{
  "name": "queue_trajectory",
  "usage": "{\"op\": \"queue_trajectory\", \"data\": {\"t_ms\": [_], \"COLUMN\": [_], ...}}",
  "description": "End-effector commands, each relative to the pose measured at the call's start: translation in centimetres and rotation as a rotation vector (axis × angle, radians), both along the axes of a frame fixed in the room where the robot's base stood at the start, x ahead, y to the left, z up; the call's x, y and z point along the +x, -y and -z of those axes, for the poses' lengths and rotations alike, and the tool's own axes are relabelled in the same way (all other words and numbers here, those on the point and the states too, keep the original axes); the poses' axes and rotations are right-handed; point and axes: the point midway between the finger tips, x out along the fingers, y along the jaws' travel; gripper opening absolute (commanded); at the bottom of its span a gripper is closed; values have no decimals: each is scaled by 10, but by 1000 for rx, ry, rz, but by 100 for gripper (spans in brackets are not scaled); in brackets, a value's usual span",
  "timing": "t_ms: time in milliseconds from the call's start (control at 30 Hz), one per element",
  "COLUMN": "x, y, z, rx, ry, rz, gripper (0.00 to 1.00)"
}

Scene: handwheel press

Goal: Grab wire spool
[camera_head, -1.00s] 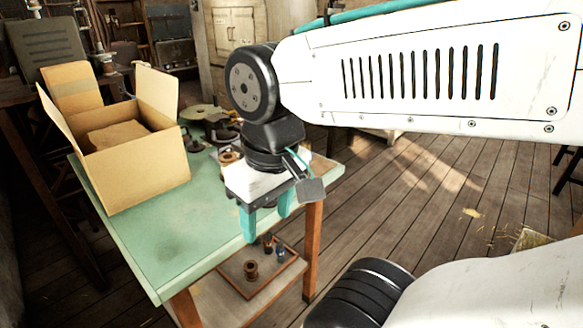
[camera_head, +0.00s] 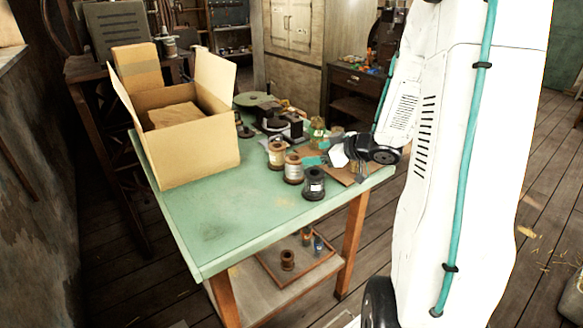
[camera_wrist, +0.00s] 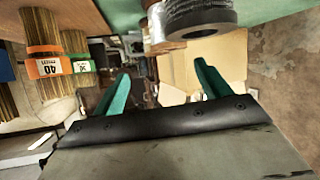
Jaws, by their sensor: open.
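My gripper (camera_head: 312,154) is low over the table, beside the copper and black spools, reaching in from the right. In the wrist view, its teal fingers (camera_wrist: 162,88) are apart with nothing gripped between them. Which spool is meant cannot be told.
An open cardboard box (camera_head: 195,150) stands at the table's left. A dark device (camera_head: 280,122) sits behind the spools. Labelled rod bundles (camera_wrist: 42,50) show at the wrist view's left. A lower tray (camera_head: 270,268) holds more spools. The front left tabletop (camera_head: 220,225) is clear.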

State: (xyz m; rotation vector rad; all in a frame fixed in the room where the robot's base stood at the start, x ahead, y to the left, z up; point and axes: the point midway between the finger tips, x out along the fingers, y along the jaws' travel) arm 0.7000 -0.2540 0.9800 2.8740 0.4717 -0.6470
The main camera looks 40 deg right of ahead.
Motion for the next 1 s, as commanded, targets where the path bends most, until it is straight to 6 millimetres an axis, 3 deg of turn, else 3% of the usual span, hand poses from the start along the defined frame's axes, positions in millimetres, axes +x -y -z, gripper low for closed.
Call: {"op": "queue_trajectory", "data": {"t_ms": [233, 733, 1000], "x": [-7, 50, 57], "y": [-8, -30, -32], "z": [14, 36, 39], "rx": [104, 103, 102], "ry": [26, 28, 28], "rz": [-85, -88, -84], "gripper": [76, 76, 76]}}
